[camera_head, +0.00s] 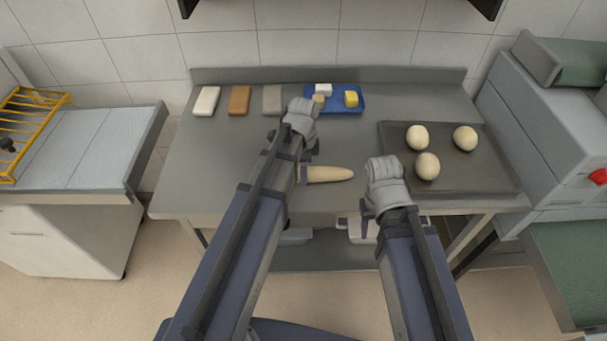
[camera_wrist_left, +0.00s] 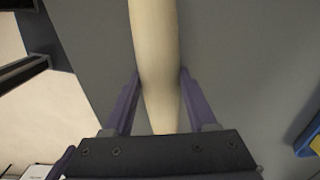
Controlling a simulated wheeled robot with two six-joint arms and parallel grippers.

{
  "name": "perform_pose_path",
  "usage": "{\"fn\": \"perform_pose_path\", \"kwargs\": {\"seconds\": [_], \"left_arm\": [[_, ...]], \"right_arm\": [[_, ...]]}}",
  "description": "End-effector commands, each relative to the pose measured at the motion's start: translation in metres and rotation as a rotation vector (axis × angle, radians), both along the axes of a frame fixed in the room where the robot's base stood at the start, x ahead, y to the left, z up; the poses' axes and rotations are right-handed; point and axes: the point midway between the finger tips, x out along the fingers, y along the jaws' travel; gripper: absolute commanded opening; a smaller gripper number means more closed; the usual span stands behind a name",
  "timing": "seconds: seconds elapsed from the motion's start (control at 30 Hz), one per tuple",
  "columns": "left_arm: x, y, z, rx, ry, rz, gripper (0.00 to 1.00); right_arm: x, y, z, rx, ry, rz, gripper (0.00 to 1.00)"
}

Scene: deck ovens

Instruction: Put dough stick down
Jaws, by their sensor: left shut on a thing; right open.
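The dough stick (camera_head: 328,174) is a long pale roll with tapered ends. It lies lengthwise left to right at the front middle of the grey metal table (camera_head: 217,165), on or just above its surface; I cannot tell which. My left gripper (camera_head: 303,174) is shut on it near its left end. In the left wrist view the dough stick (camera_wrist_left: 155,50) runs between the two purple fingers of my left gripper (camera_wrist_left: 160,100), one on each side. My right gripper (camera_head: 367,211) is open and empty at the table's front edge, right of the stick.
A dark tray (camera_head: 480,178) with three dough balls (camera_head: 427,166) lies at the right. A blue tray (camera_head: 347,108) with small white and yellow blocks stands at the back. White, brown and grey blocks (camera_head: 239,100) line the back left. The left part of the table is clear.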

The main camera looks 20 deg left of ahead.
Motion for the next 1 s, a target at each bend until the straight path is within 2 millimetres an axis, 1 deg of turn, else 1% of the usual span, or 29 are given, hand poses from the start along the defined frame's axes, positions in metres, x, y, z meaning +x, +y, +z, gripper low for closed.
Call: {"fn": "perform_pose_path", "kwargs": {"seconds": [0.13, 0.27, 0.3, 0.53, 0.57, 0.83, 1.0], "left_arm": [[0.0, 0.0, 0.0016, 0.0, 0.0, 0.0, 0.0], [0.0, 0.0, -0.0028, 0.0, 0.0, 0.0, 0.0], [0.0, 0.0, -0.002, 0.0, 0.0, 0.0, 0.6], [0.0, 0.0, -0.0013, 0.0, 0.0, 0.0, 0.86], [0.0, 0.0, -0.0013, 0.0, 0.0, 0.0, 0.88], [0.0, 0.0, -0.0006, 0.0, 0.0, 0.0, 0.88], [0.0, 0.0, 0.0063, 0.0, 0.0, 0.0, 0.88]], "right_arm": [[0.0, 0.0, 0.0015, 0.0, 0.0, 0.0, 0.5], [0.0, 0.0, -0.0028, 0.0, 0.0, 0.0, 0.5], [0.0, 0.0, -0.002, 0.0, 0.0, 0.0, 0.5], [0.0, 0.0, -0.0013, 0.0, 0.0, 0.0, 0.5], [0.0, 0.0, -0.0013, 0.0, 0.0, 0.0, 0.5], [0.0, 0.0, -0.0006, 0.0, 0.0, 0.0, 0.5], [0.0, 0.0, 0.0063, 0.0, 0.0, 0.0, 0.5]]}}
